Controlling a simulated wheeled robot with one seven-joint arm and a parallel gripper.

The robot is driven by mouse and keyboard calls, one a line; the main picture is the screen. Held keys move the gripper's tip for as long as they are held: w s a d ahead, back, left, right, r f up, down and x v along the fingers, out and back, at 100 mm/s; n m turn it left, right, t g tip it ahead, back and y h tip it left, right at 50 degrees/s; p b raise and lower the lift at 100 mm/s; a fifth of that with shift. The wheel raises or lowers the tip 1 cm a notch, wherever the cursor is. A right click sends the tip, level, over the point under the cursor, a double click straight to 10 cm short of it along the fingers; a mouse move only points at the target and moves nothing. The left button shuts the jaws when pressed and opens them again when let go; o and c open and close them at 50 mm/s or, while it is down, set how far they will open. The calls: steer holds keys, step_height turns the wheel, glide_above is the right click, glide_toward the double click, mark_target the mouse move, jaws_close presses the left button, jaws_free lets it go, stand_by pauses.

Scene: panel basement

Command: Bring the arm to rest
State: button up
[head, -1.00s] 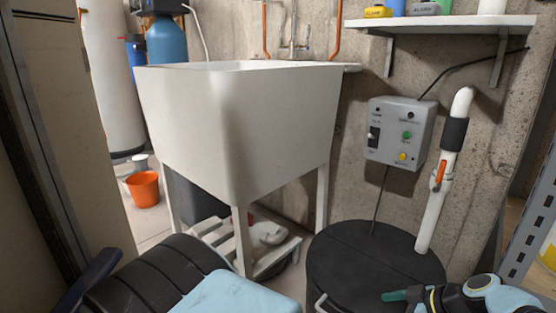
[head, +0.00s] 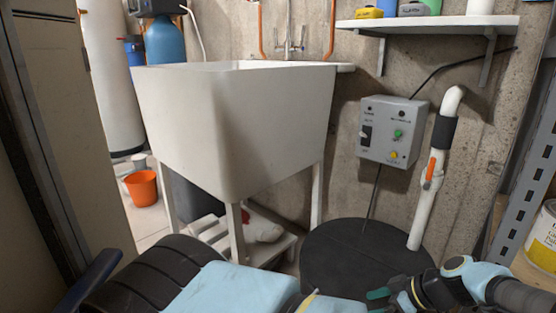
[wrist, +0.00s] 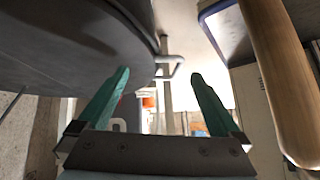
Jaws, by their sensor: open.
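My gripper (wrist: 159,80) shows in the wrist view with its two green fingers spread apart and nothing between them. In the head view my gripper (head: 378,299) is at the bottom, right of centre, in front of the dark round sump lid (head: 345,265). The dark lid also fills the upper left of the wrist view (wrist: 60,50), close to the left finger. I cannot tell whether they touch. My arm comes in from the lower right of the head view.
A white utility sink (head: 230,120) on legs stands ahead. A grey control box (head: 390,130) and a white pipe (head: 430,190) are on the right. A metal shelf upright (head: 525,190) stands at the right edge. An orange bucket (head: 142,187) sits on the floor at left.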

steer(key=w+a+r+m+g+h+b, duration=0.1)
steer(key=w+a+r+m+h, duration=0.15)
steer(key=a+r, duration=0.55)
steer(key=w+a+r+m+g+h, duration=0.15)
steer(key=a+r+m, duration=0.3)
steer(key=a, duration=0.65)
steer(key=w+a+r+m+g+h+b, duration=0.1)
steer(key=w+a+r+m+h, duration=0.15)
steer(key=a+r, duration=0.55)
step_height(320, 180, up, 37)
steer(key=a+p, duration=0.1)
steer(key=p, duration=3.7)
steer(key=shift+s+r+m+h+p, duration=0.25)
steer(key=shift+m+h+p, duration=0.1)
steer(key=shift+m, duration=0.1)
steer(key=shift+t, duration=0.25)
